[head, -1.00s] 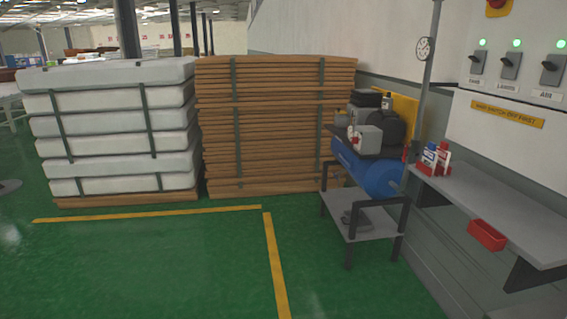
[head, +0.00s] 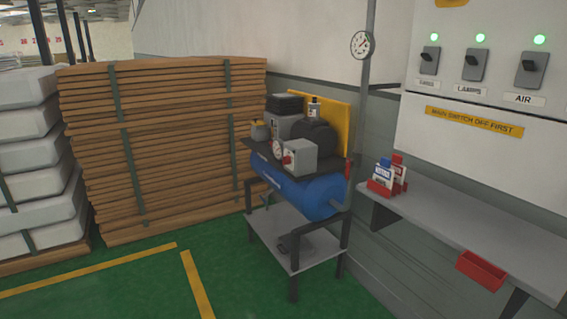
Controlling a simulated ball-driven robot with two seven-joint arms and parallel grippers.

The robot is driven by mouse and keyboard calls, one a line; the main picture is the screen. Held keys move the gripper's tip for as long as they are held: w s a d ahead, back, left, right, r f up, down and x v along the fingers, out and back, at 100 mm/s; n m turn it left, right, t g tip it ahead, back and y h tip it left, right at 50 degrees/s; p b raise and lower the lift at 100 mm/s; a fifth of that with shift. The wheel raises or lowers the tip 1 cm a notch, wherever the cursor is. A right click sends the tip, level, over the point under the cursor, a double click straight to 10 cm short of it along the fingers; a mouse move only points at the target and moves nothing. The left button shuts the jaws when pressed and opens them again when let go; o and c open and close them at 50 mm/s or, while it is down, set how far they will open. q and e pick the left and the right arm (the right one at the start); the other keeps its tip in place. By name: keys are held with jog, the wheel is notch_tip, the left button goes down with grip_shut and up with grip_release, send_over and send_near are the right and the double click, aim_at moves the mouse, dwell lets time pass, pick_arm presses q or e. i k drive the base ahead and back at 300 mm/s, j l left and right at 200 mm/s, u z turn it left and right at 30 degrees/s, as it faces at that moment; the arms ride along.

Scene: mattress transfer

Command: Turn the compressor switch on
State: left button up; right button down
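The compressor has a blue tank (head: 300,190) and stands on a dark-framed grey cart near the wall, right of centre. A grey switch box (head: 300,157) with a small red part on its front sits on top of the compressor. A round gauge (head: 277,149) is just left of the box. Whether the switch is on or off is too small to tell. Neither of my grippers shows in the head view.
A stack of brown boards (head: 170,140) and strapped white mattresses (head: 35,150) stand to the left. A grey shelf (head: 470,220) with a red bin (head: 481,271) juts from the right wall, below a panel (head: 480,75) of lever switches. Green floor (head: 130,290) in front is clear.

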aim_at(286, 159)
jog(key=i+l, duration=0.2)
jog(key=i, duration=0.6)
jog(key=i+l+z, duration=0.15)
jog(key=i, duration=0.7)
